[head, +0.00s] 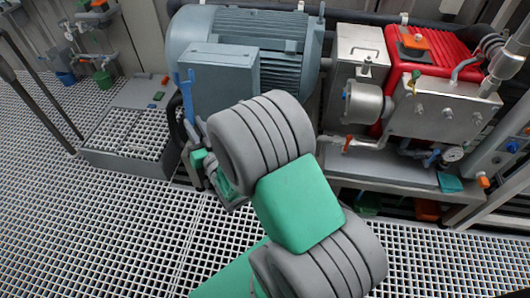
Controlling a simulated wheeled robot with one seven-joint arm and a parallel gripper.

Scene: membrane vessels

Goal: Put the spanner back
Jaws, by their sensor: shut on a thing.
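A blue spanner (187,98) stands nearly upright in the head view, its forked end up, in front of the left end of a grey-blue motor. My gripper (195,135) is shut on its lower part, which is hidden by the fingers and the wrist. The spanner shows above the gripper, and I cannot tell how far it is from the motor housing behind it. No holder or hook for the spanner can be made out clearly.
The motor (240,45) and its box (218,80) stand behind my arm. A red pump (430,65) with a steel block (440,108), valves and a gauge is at right. A low grated step (130,140) lies left. The grating floor (90,220) is open at lower left.

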